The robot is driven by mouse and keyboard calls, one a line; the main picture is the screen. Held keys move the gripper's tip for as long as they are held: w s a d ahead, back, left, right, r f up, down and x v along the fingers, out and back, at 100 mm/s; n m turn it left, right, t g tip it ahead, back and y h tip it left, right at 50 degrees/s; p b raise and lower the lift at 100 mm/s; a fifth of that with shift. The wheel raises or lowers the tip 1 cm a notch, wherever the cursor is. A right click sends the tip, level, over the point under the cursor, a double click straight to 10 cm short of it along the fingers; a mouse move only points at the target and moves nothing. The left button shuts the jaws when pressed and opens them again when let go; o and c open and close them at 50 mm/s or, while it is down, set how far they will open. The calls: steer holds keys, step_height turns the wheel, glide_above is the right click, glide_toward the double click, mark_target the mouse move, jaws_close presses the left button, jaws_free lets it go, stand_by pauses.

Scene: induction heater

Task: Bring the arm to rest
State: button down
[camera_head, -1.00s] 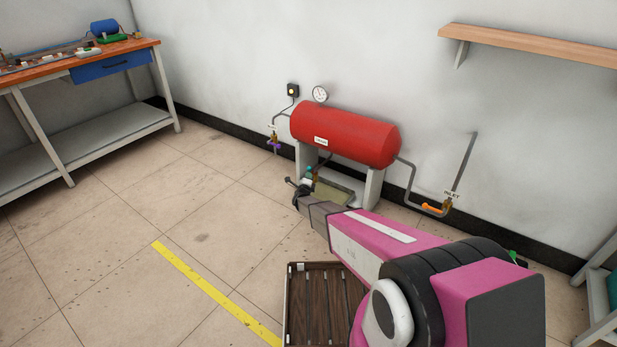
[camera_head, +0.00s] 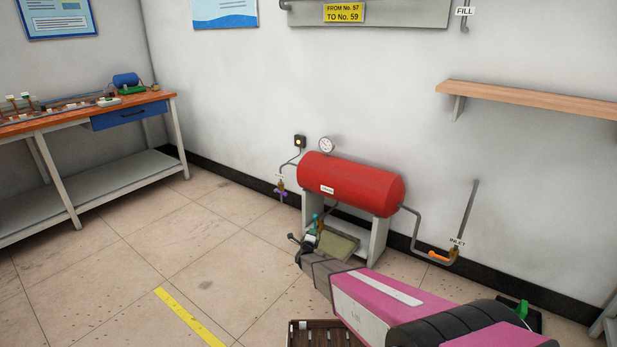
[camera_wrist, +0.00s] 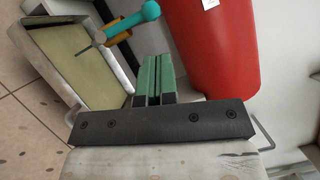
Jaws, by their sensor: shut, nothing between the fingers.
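My gripper (camera_head: 306,248) is at the end of my pink arm, in front of the red tank (camera_head: 350,184) and low beside its stand. In the wrist view its green fingers (camera_wrist: 153,78) are together with nothing between them. They point toward the gap between the red tank (camera_wrist: 212,45) and a metal tray (camera_wrist: 47,27) with a greenish bottom. A valve with a teal handle (camera_wrist: 132,20) is just beyond the fingertips, to the left, and looks apart from them. In the head view the tray (camera_head: 338,246) is partly hidden by my arm.
A workbench (camera_head: 62,128) stands at the left wall. A wooden shelf (camera_head: 530,100) is on the wall at right. The inlet pipe has an orange-handled valve (camera_head: 438,256). A slatted brown crate (camera_head: 300,338) is at the bottom edge.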

steer(key=s+d+r+n+g+y, duration=0.4)
steer(key=s+r+n+g+y, duration=0.25)
steer(key=s+r+n, duration=0.5)
steer(key=s+d+r+n+g, duration=0.4)
steer(key=s, duration=0.6)
steer(key=s+d+r+n+g+h, duration=0.1)
steer(key=s+d+r+n+g, duration=0.3)
steer(key=s, duration=0.6)
steer(key=s+d+r+n+g+h, duration=0.1)
steer(key=s+d+r+n+g, duration=0.2)
steer(key=s, duration=0.8)
steer(key=shift+d+r+n+g, duration=0.45)
steer(key=shift+d+g, duration=0.1)
steer(key=shift+d, duration=0.1)
